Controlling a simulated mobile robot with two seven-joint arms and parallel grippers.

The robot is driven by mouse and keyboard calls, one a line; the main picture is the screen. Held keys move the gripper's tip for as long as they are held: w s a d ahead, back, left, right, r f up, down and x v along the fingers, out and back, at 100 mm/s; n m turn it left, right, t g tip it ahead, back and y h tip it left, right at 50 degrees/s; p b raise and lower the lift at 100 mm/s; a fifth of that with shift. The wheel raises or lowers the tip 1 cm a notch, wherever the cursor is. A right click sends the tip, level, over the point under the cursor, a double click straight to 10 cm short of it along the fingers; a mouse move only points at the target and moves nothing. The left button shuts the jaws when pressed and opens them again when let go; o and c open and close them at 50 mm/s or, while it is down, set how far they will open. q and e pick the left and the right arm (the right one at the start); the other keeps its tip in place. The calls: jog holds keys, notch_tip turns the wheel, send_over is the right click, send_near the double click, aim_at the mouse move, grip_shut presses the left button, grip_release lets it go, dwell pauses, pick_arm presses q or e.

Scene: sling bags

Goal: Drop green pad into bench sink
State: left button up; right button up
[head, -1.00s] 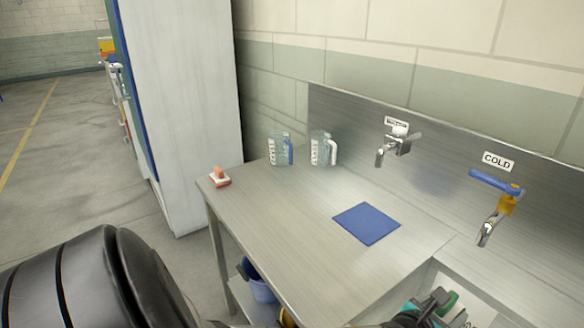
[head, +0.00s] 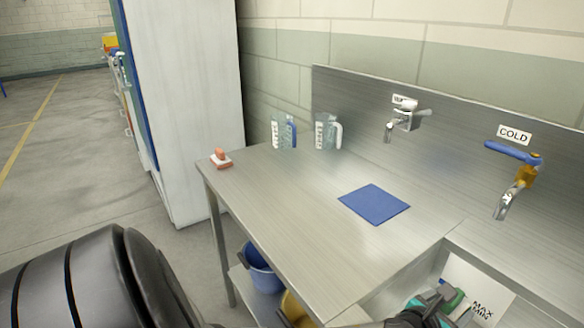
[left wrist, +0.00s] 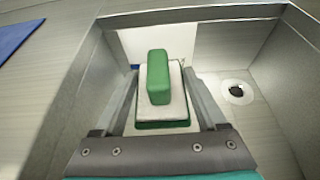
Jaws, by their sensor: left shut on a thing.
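The green pad (left wrist: 158,78) has a green grip block on a white layer with a green edge below. In the left wrist view it sits between the two fingers of my left gripper (left wrist: 163,95), which is shut on it. The bench sink (left wrist: 75,92) surrounds it in that view, with a round drain (left wrist: 237,91) to the right. In the head view my left gripper (head: 437,306) and part of the green pad (head: 452,299) show at the bottom, over the sink (head: 437,266). How far the pad is above the sink floor is unclear. My right gripper is not in view.
A blue mat (head: 374,204) lies on the steel bench (head: 290,195). Two clear jugs (head: 284,131) (head: 327,132) and an orange-and-white block (head: 220,158) stand farther back. Two taps (head: 404,121) (head: 516,178) project from the backsplash. A blue bucket (head: 262,270) is below.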

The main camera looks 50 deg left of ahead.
pick_arm(q)
jog(key=o, duration=1.3)
jog(key=p+v, duration=0.4)
jog(key=v, duration=1.1)
jog(key=shift+s, duration=0.15)
